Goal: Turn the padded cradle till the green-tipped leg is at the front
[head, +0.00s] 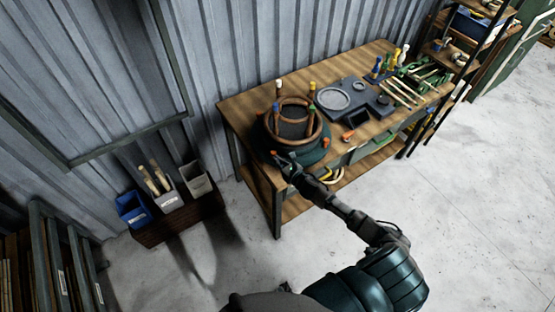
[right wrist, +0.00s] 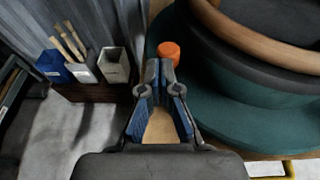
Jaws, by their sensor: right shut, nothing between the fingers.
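The padded cradle (head: 291,121), a round dark pad with brown rattan hoops, sits on a dark green round base at the left end of the workbench. Coloured tips stand around it: a yellow tip (head: 312,86) and a pale tip at the back, and what looks like a green tip (head: 312,107) at the right. Orange knobs show low on the rim. My right gripper (head: 281,160) is shut and empty at the base's front left edge. In the right wrist view its fingertips (right wrist: 161,70) are close to an orange knob (right wrist: 168,52); contact is unclear. My left gripper is out of view.
The workbench (head: 232,108) holds a dark board with a grey ring (head: 333,97), green-handled tools and coloured-topped pegs to the right. Blue, grey and pale bins (head: 196,181) stand left of the bench. A shelf rack (head: 455,50) is at the far right. The floor is clear in front.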

